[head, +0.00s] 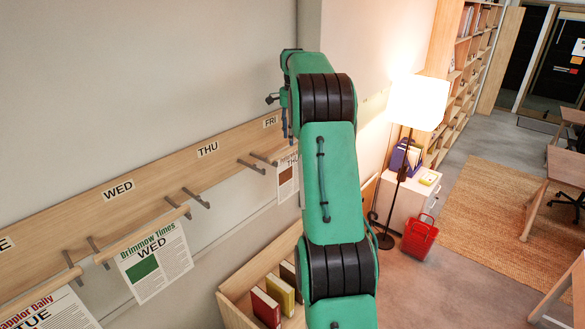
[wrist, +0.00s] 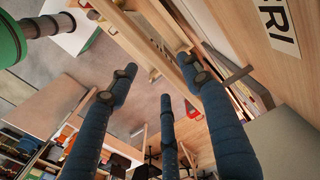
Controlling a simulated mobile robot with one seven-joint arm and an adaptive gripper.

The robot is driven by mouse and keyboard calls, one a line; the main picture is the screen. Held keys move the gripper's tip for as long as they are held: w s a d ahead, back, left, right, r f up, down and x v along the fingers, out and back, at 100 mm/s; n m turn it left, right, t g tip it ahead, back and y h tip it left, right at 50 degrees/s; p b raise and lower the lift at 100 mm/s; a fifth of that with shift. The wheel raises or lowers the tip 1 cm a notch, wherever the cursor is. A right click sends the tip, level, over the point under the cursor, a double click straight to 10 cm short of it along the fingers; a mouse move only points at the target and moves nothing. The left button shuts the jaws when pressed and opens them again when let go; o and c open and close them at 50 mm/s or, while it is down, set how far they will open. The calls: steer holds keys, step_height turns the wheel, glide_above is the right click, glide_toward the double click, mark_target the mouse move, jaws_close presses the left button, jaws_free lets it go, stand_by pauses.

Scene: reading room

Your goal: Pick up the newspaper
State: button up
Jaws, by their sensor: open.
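Several newspapers hang from pegs on a wooden wall rail in the head view. The Brimmow Times (head: 172,268) hangs under WED, and the Rapplor Daily (head: 62,316) under TUE is cut off by the frame. A third newspaper (head: 286,184) hangs under THU, partly hidden behind my arm. My gripper (head: 284,118) is up by the rail near the FRI label, mostly hidden behind my arm. In the wrist view its blue fingers (wrist: 160,82) are spread open with nothing held between them. I cannot clearly make out a newspaper in the wrist view.
The FRI label (wrist: 279,27) and a peg (wrist: 238,77) are close to the fingers. A wooden bin (head: 236,296) with several books stands below the rail.

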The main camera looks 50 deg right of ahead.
steer(key=shift+f, duration=0.8)
steer(key=shift+s+d+f+p, duration=0.1)
steer(key=shift+f+p, duration=0.55)
steer(key=shift+f, duration=2)
steer(key=shift+c, duration=0.5)
steer(key=c, duration=1.1)
